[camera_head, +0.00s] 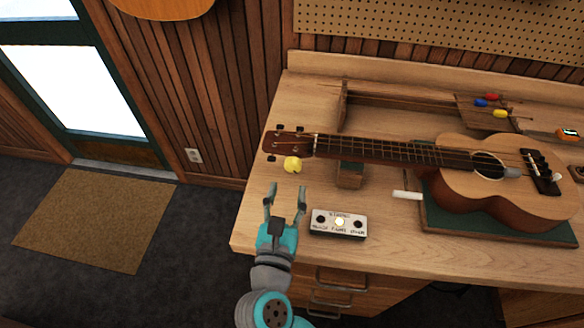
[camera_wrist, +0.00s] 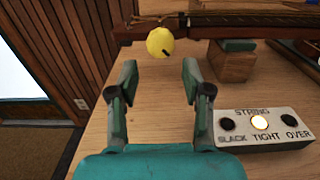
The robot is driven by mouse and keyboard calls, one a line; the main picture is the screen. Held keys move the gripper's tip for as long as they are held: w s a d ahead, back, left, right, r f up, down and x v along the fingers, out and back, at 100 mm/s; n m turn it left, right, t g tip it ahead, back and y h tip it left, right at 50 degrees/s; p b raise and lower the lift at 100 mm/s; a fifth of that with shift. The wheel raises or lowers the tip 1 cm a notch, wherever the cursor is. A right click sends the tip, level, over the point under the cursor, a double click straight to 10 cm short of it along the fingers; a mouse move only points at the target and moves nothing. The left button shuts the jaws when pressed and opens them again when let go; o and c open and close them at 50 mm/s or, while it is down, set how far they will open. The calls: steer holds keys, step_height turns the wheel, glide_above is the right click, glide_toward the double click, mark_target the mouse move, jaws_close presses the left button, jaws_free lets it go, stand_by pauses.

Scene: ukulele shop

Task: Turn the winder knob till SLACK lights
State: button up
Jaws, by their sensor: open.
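The yellow winder knob (camera_head: 292,164) sits below the ukulele's headstock, and it also shows in the wrist view (camera_wrist: 160,42) with a short dark mark on its lower right. The ukulele (camera_head: 405,165) lies across the bench. The indicator box (camera_head: 338,223) reads STRING, with SLACK, TIGHT and OVER beneath three lamps; in the wrist view (camera_wrist: 262,128) the middle TIGHT lamp glows and the SLACK and OVER lamps are dark. My gripper (camera_head: 287,192) is open and empty, its fingertips a little short of the knob, which shows beyond and between them in the wrist view (camera_wrist: 158,72).
A wooden neck support (camera_head: 349,177) stands right of the knob. A green mat (camera_head: 440,222) lies under the ukulele body, with a white cylinder (camera_head: 407,194) beside it. A rack with coloured-handled tools (camera_head: 485,103) is behind. The bench's left edge is close to my gripper.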

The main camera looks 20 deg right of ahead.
mark_target(292, 170)
steer(key=shift+x, duration=3.5)
steer(key=c, duration=0.9)
